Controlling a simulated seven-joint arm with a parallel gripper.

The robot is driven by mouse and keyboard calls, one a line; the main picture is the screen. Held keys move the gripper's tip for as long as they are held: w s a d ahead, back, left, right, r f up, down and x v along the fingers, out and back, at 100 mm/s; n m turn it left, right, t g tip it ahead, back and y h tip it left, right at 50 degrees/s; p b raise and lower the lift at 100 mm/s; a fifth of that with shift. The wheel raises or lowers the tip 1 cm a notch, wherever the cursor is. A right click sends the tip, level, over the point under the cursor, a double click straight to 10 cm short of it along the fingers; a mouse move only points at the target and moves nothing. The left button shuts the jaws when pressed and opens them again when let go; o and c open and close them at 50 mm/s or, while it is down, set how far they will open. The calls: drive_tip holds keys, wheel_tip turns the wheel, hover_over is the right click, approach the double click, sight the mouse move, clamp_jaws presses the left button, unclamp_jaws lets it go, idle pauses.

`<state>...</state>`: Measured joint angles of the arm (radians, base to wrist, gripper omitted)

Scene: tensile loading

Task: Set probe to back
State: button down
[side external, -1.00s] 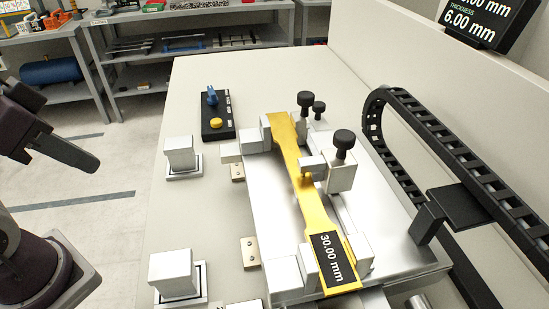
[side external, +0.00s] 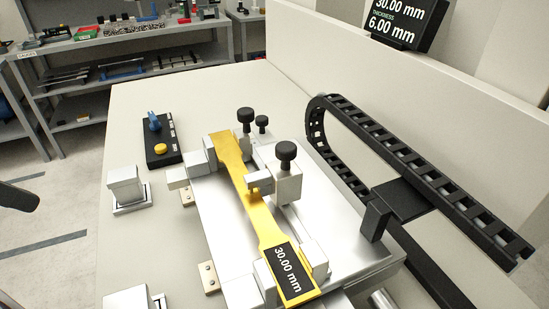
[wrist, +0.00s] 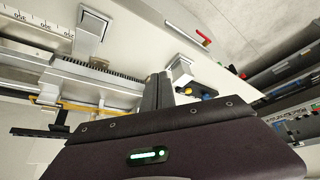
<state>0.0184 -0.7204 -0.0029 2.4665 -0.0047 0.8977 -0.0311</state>
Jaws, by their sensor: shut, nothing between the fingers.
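A black control box (side external: 163,146) lies on the pale bench, with a blue knob (side external: 154,122) toward its far end and a yellow button (side external: 160,149) at its near end. Small labels along its right side are too small to read. A metal block with a black thumbscrew (side external: 287,180) stands beside the yellow specimen (side external: 260,215) on the fixture. I cannot tell which part is the probe. In the wrist view my gripper (wrist: 158,90) is shut and empty, partly in front of the box, whose yellow button (wrist: 213,92) shows just right of it.
Metal posts (side external: 126,190) stand on the bench left of the fixture. A black cable chain (side external: 420,165) arches along the right side. A display (side external: 404,22) reads 30.00 mm and 6.00 mm. Shelves (side external: 120,55) stand behind. The bench around the control box is mostly clear.

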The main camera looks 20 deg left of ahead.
drive_tip(key=w+d+r+n+h, duration=0.1)
drive_tip(key=w+d+r, duration=0.4)
drive_tip(key=w+d, duration=0.2)
drive_tip(key=w+d+r+n+h, duration=0.1)
drive_tip(key=w+d+r+h, duration=0.1)
drive_tip(key=w+d+r, duration=0.2)
drive_tip(key=w+d, duration=0.3)
drive_tip(key=d, duration=0.3)
drive_tip(key=shift+w+r+h, duration=0.3)
drive_tip(key=shift+w+r, duration=0.05)
drive_tip(key=shift+w, duration=0.05)
drive_tip(key=x, duration=0.3)
drive_tip(key=d+x, duration=0.1)
drive_tip(key=x, duration=0.3)
drive_tip(key=d+x, duration=0.1)
drive_tip(key=x, duration=0.3)
drive_tip(key=shift+w+d+r, duration=0.1)
drive_tip(key=shift+w+r, duration=0.05)
drive_tip(key=shift+r, duration=0.05)
drive_tip(key=shift+w+d, duration=0.25)
drive_tip(key=shift+d, duration=0.45)
drive_tip(key=w+d, duration=0.5)
drive_tip(key=shift+w, duration=0.2)
